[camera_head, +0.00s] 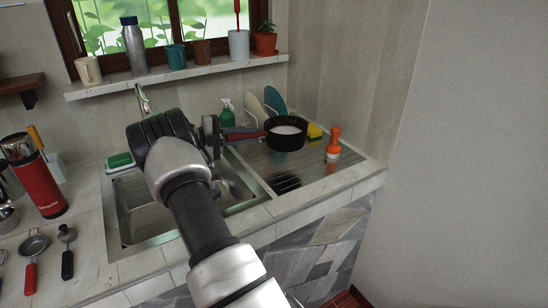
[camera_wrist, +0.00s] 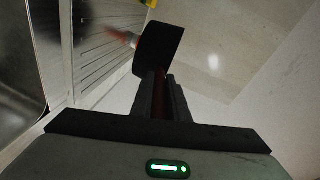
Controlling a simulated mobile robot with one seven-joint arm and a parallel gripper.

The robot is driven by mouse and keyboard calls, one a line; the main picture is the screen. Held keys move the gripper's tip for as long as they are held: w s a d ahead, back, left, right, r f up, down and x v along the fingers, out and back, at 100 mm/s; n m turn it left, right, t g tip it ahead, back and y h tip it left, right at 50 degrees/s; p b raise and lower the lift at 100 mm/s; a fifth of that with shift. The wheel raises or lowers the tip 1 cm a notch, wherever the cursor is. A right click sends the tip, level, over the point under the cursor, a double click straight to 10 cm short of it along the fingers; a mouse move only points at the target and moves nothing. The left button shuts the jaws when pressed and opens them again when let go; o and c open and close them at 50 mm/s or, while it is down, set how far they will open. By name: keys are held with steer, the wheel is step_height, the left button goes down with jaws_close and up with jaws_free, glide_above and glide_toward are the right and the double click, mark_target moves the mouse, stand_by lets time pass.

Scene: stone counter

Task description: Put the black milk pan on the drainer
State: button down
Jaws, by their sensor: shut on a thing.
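The black milk pan (camera_head: 286,138), with a pale inside, hangs above the drainer at the right of the head view. A dark shadow lies on the drainer below it. My gripper (camera_head: 228,135) is shut on the pan's dark red handle, to the left of the pan body. In the wrist view, my gripper (camera_wrist: 160,95) has its fingers around the handle, and the dark pan body (camera_wrist: 160,47) lies beyond them. The ribbed metal drainer (camera_head: 316,177) is right of the sink; it also shows in the wrist view (camera_wrist: 95,58).
An orange-handled brush (camera_head: 333,145), a yellow sponge (camera_head: 315,131), upright plates (camera_head: 274,101) and a green spray bottle (camera_head: 228,113) stand around the drainer. The sink (camera_head: 150,215) is left. A red flask (camera_head: 38,182) stands far left. The drainer's front part is clear.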

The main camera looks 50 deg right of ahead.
step_height(320, 180, down, 8)
steer(key=shift+f+b, duration=0.25)
steer(key=shift+b, duration=0.4)
steer(key=shift+f, duration=0.1)
steer(key=c, duration=1.7)
jaws_free()
steer(key=shift+f, duration=0.15)
steer(key=shift+a, duration=0.1)
steer(key=v, duration=1.2)
steer(key=shift+p, duration=0.4)
